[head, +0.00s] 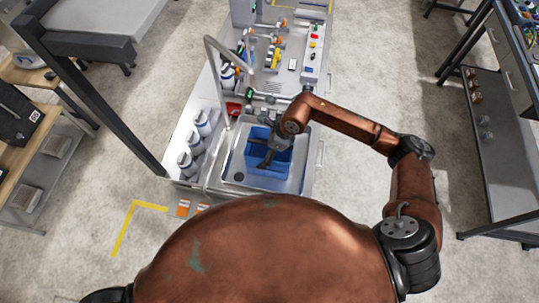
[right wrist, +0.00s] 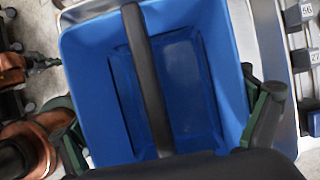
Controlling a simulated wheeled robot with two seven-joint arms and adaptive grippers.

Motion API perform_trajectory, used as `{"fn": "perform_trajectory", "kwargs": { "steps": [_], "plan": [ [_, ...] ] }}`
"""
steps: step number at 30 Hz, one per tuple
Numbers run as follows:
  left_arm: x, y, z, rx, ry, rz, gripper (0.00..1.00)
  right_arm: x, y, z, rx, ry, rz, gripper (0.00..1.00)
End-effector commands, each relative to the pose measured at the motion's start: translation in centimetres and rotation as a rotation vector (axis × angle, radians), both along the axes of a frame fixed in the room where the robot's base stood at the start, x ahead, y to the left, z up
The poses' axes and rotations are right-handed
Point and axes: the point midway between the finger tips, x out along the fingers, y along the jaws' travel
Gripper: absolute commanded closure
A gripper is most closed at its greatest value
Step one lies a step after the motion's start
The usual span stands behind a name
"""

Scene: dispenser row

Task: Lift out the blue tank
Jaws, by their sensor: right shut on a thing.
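The blue tank (head: 262,180) is an open box with a dark bar handle across its top. In the head view it sits in a metal basin (head: 231,165) at the near end of the dispenser row. My right gripper (head: 267,158) reaches down over the tank. In the right wrist view the tank (right wrist: 96,75) fills the middle, and its handle (right wrist: 146,70) runs down toward the palm. The green finger parts of my right gripper (right wrist: 165,135) show on both sides. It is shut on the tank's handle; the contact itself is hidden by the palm. My left gripper is not in view.
White bottles (head: 187,162) stand left of the basin. A curved grey pipe (head: 217,75) rises beside it. Valves and fittings (head: 275,57) line the bench behind. Floor on the right (head: 365,70) is clear up to a metal shelf (head: 495,150).

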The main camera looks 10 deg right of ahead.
Motion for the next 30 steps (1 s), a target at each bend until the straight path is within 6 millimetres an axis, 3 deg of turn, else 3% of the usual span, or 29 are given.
{"fn": "perform_trajectory", "kwargs": {
  "steps": [10, 16, 22, 30],
  "plan": [
    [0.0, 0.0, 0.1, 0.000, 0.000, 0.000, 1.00, 0.3, 0.1, 0.4, 0.004, -0.009, 0.000, 0.64],
    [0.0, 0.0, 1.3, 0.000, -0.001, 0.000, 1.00, 0.2, 0.1, 1.2, 0.004, -0.008, 0.000, 0.65],
    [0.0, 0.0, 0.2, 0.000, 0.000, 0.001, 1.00, 0.3, 0.1, 3.9, 0.005, -0.012, 0.002, 0.65],
    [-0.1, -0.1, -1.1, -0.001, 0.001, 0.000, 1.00, -2.9, -1.8, 8.0, 0.003, -0.012, 0.001, 0.65]
  ]
}}
